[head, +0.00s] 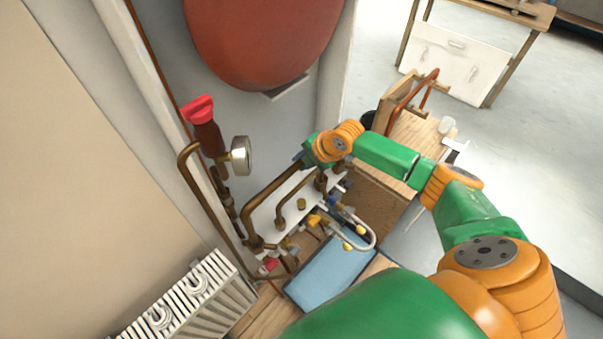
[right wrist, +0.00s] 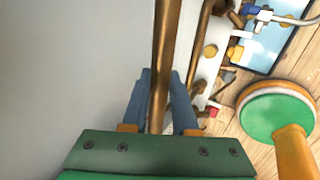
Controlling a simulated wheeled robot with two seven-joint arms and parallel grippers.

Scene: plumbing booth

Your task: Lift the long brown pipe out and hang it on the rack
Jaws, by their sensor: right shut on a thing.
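In the right wrist view, a long brown pipe (right wrist: 166,50) runs from the top edge down between the blue fingers of my right gripper (right wrist: 163,95), which is shut on it. In the head view my right gripper (head: 303,156) is at the upper end of the pipework, mostly hidden behind its orange wrist. A bent brown pipe (head: 272,193) rises there from the white manifold board towards the gripper; I cannot tell whether it is the held one. The pipe's ends are not clear. My left gripper is out of view.
A pressure gauge (head: 241,155) and a red-handled valve (head: 199,109) stand left of the gripper. A red tank (head: 262,40) hangs above, and a white radiator (head: 190,300) is at lower left. A wooden stand (head: 408,122) with copper-coloured pipes is at right. Open floor lies beyond.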

